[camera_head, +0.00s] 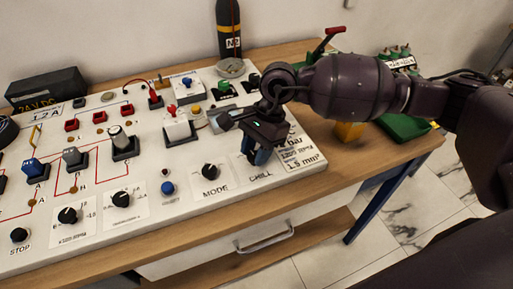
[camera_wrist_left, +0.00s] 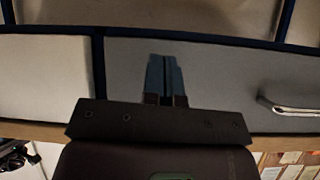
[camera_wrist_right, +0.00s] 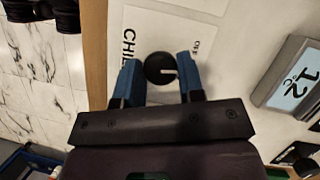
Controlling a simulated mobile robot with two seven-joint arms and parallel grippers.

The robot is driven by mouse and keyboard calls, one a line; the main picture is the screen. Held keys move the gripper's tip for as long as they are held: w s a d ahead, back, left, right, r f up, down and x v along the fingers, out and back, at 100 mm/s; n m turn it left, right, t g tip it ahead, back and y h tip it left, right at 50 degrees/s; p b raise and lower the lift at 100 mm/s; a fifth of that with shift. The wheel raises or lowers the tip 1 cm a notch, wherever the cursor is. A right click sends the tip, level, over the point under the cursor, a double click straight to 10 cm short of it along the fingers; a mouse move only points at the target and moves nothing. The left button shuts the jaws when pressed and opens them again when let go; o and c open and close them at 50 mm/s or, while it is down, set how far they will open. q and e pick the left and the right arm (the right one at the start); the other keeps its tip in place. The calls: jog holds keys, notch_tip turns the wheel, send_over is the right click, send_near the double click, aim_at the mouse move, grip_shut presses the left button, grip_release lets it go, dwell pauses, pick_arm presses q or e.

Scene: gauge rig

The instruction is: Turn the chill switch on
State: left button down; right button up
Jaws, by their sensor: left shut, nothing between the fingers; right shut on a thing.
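The chill switch is a round black knob (camera_wrist_right: 160,68) with a white pointer mark, on a white label reading CHILL. In the right wrist view it lies between the blue fingers of my right gripper (camera_wrist_right: 157,65), and its pointer is toward the picture's right. In the head view my right gripper (camera_head: 257,154) is down at the panel above the CHILL label (camera_head: 261,176), shut on the knob, which it hides there. My left gripper (camera_wrist_left: 163,62) is shut and empty, in front of the grey drawer front (camera_wrist_left: 205,80).
The MODE knob (camera_head: 210,171) sits just left of my right gripper. A grey display block (camera_wrist_right: 292,84) stands near it on the panel. Red and white switches (camera_head: 178,124), a blue button (camera_head: 167,187) and other knobs cover the panel. A black bottle (camera_head: 229,30) stands behind.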

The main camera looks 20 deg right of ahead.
jog(key=m, duration=0.1)
jog(key=m+t+p, duration=0.1)
jog(key=m, duration=0.1)
jog(key=shift+s+r, duration=0.1)
jog(key=shift+r, duration=0.15)
jog(key=m+t+p, duration=0.1)
jog(key=m+p, duration=0.2)
jog(key=m, duration=0.1)
jog(key=shift+s+t, duration=0.1)
jog(key=shift+t, duration=0.3)
jog(key=shift+f+m+p, duration=0.15)
jog(key=shift+m+p, duration=0.3)
jog(key=shift+m, duration=0.35)
jog(key=shift+m+t, duration=0.3)
jog(key=shift+t, duration=0.1)
pick_arm(q)
jog(key=shift+s+a+r, duration=0.15)
jog(key=shift+r, duration=0.95)
jog(key=shift+s+a+r, duration=0.1)
jog(key=shift+r, duration=1)
pick_arm(e)
jog(key=shift+f, duration=0.1)
jog(key=o, duration=0.9)
